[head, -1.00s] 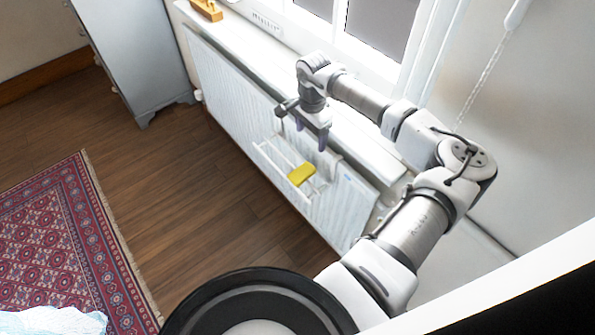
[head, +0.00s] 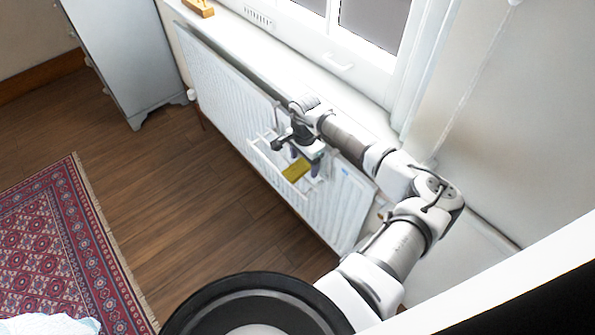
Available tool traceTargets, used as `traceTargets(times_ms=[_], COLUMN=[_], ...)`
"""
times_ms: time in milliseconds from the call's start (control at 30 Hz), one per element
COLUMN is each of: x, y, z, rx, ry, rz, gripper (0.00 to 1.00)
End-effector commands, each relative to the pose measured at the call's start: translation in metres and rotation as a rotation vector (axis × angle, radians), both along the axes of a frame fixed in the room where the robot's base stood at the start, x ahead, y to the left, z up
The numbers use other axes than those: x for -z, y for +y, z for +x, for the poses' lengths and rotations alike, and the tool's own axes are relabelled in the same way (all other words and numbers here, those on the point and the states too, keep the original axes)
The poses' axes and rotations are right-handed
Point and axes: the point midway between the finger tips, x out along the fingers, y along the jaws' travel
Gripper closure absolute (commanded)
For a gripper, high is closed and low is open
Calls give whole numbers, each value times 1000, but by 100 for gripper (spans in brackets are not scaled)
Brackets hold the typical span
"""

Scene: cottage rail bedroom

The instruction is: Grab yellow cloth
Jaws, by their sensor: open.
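The yellow cloth (head: 295,170) hangs over a white rail rack (head: 268,158) fixed to the front of the radiator. It is small and partly shaded by my gripper. My gripper (head: 304,167) is open, pointing down, just above and beside the cloth's upper right side. The fingers overlap the cloth's edge in the picture; I cannot tell whether they touch it. Nothing shows held between the fingers.
The white radiator (head: 228,92) runs below the window sill (head: 270,50). A wooden object (head: 199,8) stands on the sill's far end. A grey cabinet (head: 120,55) is at upper left. The wooden floor (head: 165,180) is clear beside a red patterned rug (head: 60,240).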

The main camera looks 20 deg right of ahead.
Motion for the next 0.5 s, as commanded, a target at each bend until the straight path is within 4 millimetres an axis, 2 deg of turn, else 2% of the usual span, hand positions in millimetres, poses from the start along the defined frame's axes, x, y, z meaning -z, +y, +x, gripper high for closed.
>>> traceTargets(times_ms=[233,500], x=[2,2], y=[0,0], z=[0,0], rx=[-1,-1], ry=[-2,-1], rz=[-2,-1], gripper=[27,62])
